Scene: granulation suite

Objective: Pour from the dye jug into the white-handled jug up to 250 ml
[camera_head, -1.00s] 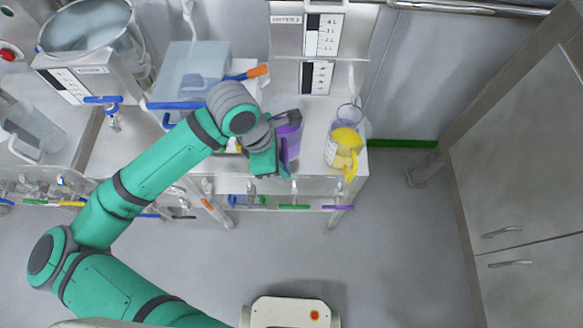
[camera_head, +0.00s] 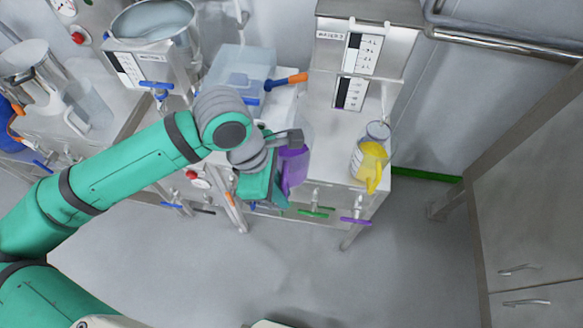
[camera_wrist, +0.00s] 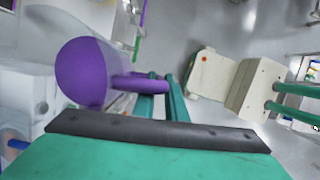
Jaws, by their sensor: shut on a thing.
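My gripper (camera_wrist: 160,82) is shut on the handle of a purple jug (camera_wrist: 84,72). The wrist view shows its round purple end and the purple handle between my teal fingers. In the head view the purple jug (camera_head: 293,168) hangs at the bench's front edge, partly hidden by my gripper; its contents do not show. I cannot tell whether it is the dye jug. A clear jug with a white handle (camera_head: 94,116) stands on the left bench, well away from my gripper. Its fill level is not readable.
A clear tub (camera_head: 240,75) and a steel vessel (camera_head: 153,25) stand farther back. Valves with coloured handles line the bench front. The floor (camera_head: 220,275) in front is clear.

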